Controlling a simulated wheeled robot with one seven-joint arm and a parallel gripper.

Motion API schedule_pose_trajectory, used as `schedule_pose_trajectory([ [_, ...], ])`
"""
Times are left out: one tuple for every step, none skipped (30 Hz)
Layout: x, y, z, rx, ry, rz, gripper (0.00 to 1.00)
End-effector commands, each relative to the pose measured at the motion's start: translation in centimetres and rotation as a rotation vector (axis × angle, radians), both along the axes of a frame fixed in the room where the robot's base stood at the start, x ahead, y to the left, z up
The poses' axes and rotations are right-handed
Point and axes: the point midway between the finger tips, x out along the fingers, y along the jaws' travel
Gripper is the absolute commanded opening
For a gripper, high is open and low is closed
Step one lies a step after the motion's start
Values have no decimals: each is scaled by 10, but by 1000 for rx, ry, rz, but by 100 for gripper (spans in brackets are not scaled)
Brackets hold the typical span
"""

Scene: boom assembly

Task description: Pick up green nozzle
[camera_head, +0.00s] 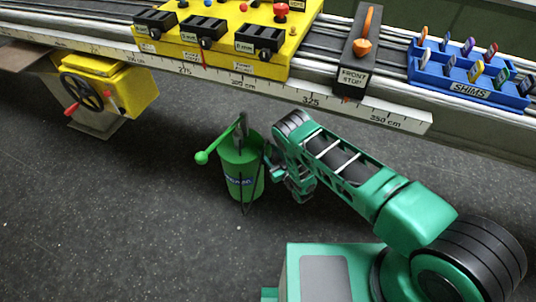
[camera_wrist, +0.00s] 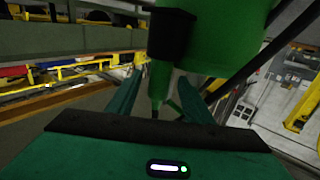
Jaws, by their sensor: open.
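A green canister (camera_head: 240,172) with a blue label and thin black legs stands on the floor below the long bench; a lever with a green ball sticks out to its left. In the wrist view, the canister's green body (camera_wrist: 228,35) fills the upper middle. Beside it, the slim green nozzle (camera_wrist: 160,82) hangs below a black block and ends in a dark tip. My gripper (camera_wrist: 162,92) is open, with one finger on each side of the nozzle in the picture. I cannot tell whether they touch. In the head view, my gripper (camera_head: 295,183) is just right of the canister, partly hidden by my arm.
The bench edge with a white ruler (camera_head: 310,104) runs above the canister. On it are a yellow block (camera_head: 225,50), a black front stop (camera_head: 352,80) and a blue shim tray (camera_head: 470,80). A yellow handwheel box (camera_head: 125,95) hangs left. The floor left of the canister is clear.

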Motion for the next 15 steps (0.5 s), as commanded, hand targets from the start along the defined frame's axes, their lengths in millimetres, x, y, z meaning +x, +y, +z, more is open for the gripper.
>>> schedule_pose_trajectory([
  [4, 2, 1, 1, -2, 0, 46],
  [6, 4, 1, 1, -2, 0, 46],
  [11, 6, 1, 1, -2, 0, 46],
  [15, 9, 2, 2, -3, 0, 46],
  [19, 11, 2, 3, -3, 0, 46],
  [24, 14, 2, 3, -2, 0, 46],
  [27, 16, 3, 3, -3, -1, 46],
  [30, 18, 2, 3, -1, -1, 46],
  [34, 21, 2, 3, -1, -1, 46],
  [37, 23, 2, 3, -2, -1, 46],
  [39, 24, 2, 2, -1, -1, 46],
  [41, 26, 1, 1, 0, 0, 46],
  [42, 26, 2, 1, -1, 0, 46],
  [43, 27, 2, 1, -1, 0, 46],
  [43, 27, 2, 1, -1, 0, 46],
])
